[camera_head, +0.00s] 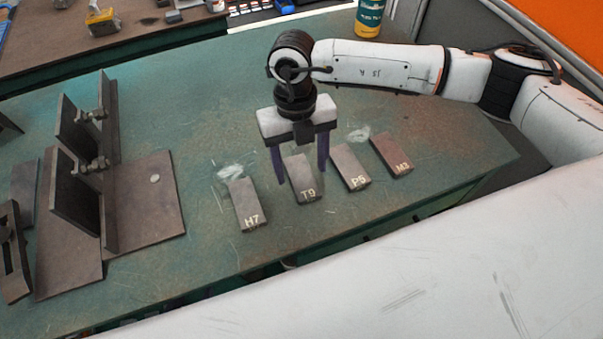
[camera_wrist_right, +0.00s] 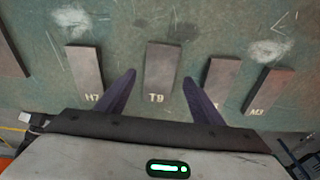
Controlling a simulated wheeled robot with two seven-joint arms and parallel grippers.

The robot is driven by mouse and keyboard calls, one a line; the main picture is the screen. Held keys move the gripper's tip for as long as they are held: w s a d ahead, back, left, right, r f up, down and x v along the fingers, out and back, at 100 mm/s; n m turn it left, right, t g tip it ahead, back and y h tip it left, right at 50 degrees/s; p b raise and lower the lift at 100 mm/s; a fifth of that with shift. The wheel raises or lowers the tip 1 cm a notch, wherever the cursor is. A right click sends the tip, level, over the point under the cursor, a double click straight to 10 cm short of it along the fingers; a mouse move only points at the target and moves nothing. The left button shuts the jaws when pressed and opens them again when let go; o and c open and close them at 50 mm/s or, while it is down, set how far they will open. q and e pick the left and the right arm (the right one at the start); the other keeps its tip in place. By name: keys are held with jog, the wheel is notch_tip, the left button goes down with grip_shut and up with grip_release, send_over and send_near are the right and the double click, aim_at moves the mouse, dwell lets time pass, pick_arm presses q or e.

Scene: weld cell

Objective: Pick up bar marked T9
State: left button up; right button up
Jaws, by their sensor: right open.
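The bar marked T9 (camera_head: 303,180) is a dark brown-grey metal block lying flat on the green table, second from the left in a row of marked bars. My right gripper (camera_head: 301,178) is open above it, with one purple finger toward each side of the bar. In the right wrist view the T9 bar (camera_wrist_right: 161,70) lies between and ahead of the two spread fingertips (camera_wrist_right: 160,78), with clear gaps on both sides. Whether the fingertips have come down to the bar's height is hard to tell. My left gripper is not in view.
Bar H7 (camera_head: 246,205) lies left of T9; bars P5 (camera_head: 350,167) and M3 (camera_head: 391,155) lie to its right. In the right wrist view the right finger partly covers P5 (camera_wrist_right: 219,78). Steel plates with an upright fixture (camera_head: 82,180) stand left. The table's front edge is close.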

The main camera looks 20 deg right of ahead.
jog(key=shift+s+f, duration=0.1)
jog(key=shift+f, duration=0.55)
grip_shut()
jog(key=shift+r, duration=0.1)
jog(key=shift+r, duration=0.1)
